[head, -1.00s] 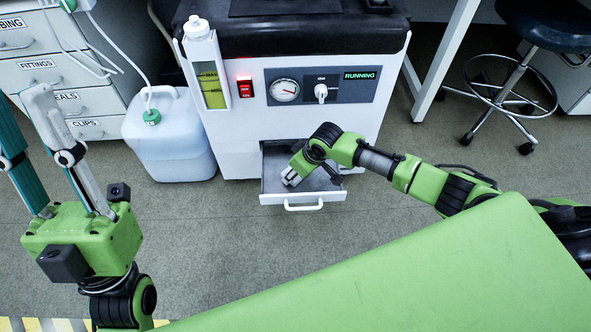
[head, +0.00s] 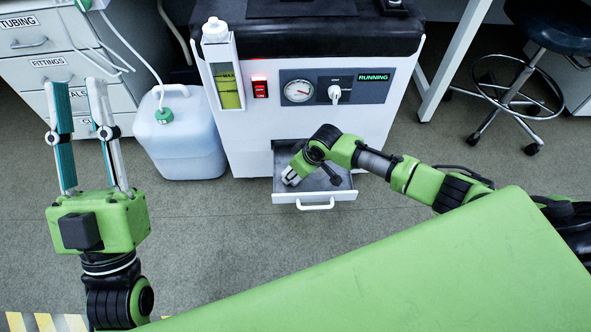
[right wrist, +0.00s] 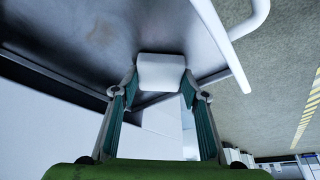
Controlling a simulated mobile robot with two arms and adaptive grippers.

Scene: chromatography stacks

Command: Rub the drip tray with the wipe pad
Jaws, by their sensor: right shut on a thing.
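The drip tray (head: 342,184) is a grey metal drawer with a white front, pulled out at the foot of the white machine. My right gripper (head: 290,178) reaches down into its left part. In the right wrist view the right gripper (right wrist: 160,92) is shut on the white wipe pad (right wrist: 162,72), which lies against or close over the tray's grey floor (right wrist: 60,25); contact cannot be told. A faint brownish stain (right wrist: 101,35) shows on that floor. The pad is too small to tell in the head view. My left gripper (head: 78,88) is raised, open and empty at the left.
The machine (head: 250,145) has a gauge, a switch and a RUNNING display. A white jug (head: 180,145) with a tube stands left of it, beside labelled drawers (head: 60,70). A stool (head: 520,90) stands at the right. The floor in front is clear.

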